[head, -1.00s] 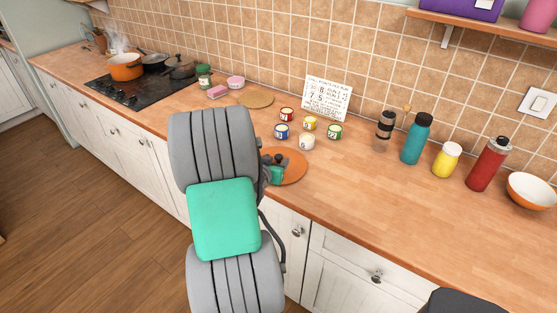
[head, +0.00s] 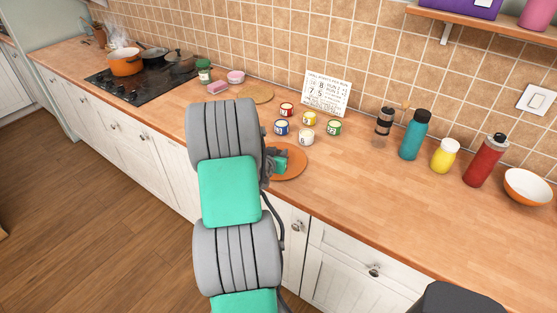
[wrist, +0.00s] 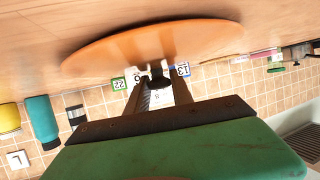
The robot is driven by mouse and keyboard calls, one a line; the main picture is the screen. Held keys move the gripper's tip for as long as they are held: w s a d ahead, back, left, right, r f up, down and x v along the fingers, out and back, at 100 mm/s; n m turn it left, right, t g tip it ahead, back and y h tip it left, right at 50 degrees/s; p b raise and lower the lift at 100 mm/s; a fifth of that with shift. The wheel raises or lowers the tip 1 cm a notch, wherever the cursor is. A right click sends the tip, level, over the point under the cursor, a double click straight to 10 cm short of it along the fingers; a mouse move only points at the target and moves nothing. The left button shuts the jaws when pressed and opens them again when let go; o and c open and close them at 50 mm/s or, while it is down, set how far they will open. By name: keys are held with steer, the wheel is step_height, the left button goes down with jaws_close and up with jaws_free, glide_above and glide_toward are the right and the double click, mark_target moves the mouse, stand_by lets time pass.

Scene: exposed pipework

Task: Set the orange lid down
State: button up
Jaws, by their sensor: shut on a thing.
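The orange lid (head: 292,164) is a flat disc over the front part of the wooden counter. It also fills the upper middle of the wrist view (wrist: 155,42), which shows the scene upside down. My gripper (wrist: 158,76) is shut on the lid's dark knob, with a finger on either side. In the head view my gripper (head: 274,164) is partly hidden behind my arm, at the lid's left side. The lid looks about level and very near the counter. I cannot tell whether it touches it.
Several small numbered tins (head: 306,136) stand just behind the lid, by a white sign (head: 327,93). A glass jar, a teal bottle (head: 415,135), a yellow jar and a red bottle stand to the right. A hob with an orange pot (head: 126,62) is at far left. Counter right of the lid is clear.

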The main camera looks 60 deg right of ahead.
jaws_close()
steer(key=shift+r, duration=0.15)
